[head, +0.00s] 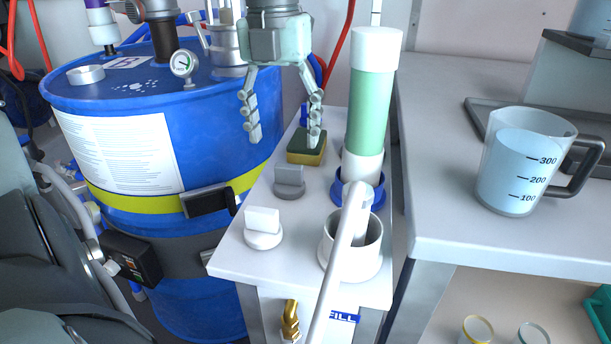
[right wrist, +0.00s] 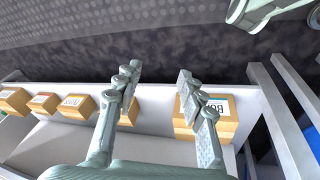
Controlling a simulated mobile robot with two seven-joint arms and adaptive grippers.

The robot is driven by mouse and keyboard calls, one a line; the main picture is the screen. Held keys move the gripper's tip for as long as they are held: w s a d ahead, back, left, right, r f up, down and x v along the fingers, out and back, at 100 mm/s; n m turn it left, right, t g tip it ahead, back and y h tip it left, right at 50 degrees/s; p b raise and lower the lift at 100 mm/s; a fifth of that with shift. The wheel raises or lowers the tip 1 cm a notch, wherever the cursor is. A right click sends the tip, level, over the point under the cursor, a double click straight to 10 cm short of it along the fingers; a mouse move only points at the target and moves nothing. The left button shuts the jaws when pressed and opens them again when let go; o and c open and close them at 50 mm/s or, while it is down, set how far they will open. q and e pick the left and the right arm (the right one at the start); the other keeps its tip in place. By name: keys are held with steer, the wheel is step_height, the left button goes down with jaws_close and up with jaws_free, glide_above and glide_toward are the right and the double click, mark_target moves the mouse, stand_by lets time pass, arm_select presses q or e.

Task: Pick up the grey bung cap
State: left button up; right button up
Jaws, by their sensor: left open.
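The grey bung cap (head: 289,183) stands upright on the narrow white shelf beside the blue drum, with its flat tab up. A similar white cap (head: 263,228) stands nearer, to its lower left. My left gripper (head: 284,140) points down with its fingers spread and nothing between them. In the picture it is above and slightly behind the grey cap, apart from it. Its right fingertip overlaps a yellow-and-green sponge (head: 307,150); I cannot tell if they touch. My right gripper (right wrist: 160,78) shows in the right wrist view, open and empty, over a shelf of small boxes.
A green-and-white cylinder (head: 370,105) stands in a blue ring right of the grey cap. A white cup-like fitting (head: 351,256) with a slanting pipe is in front. The blue drum (head: 225,130) borders the shelf on the left. A measuring jug (head: 520,165) stands on the right counter.

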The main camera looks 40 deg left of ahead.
mark_target(284, 165)
arm_select(q)
steer(key=shift+a+r+y, duration=0.1)
steer(key=shift+y, duration=0.2)
steer(key=shift+f, duration=0.2)
step_height(284, 165, down, 6)
steer(key=shift+f+p, duration=0.25)
steer(key=shift+p, duration=0.05)
steer(key=shift+f, duration=0.4)
arm_select(e)
steer(key=shift+s+a+f, duration=0.2)
steer(key=shift+s+f, duration=0.2)
steer(key=shift+f, duration=0.4)
arm_select(q)
steer(key=shift+c, duration=0.2)
steer(key=c, duration=1.3)
steer(key=shift+o, duration=0.2)
arm_select(e)
steer(key=shift+w+d+r, duration=0.1)
steer(key=shift+w+r, duration=0.05)
steer(key=shift+r, duration=0.05)
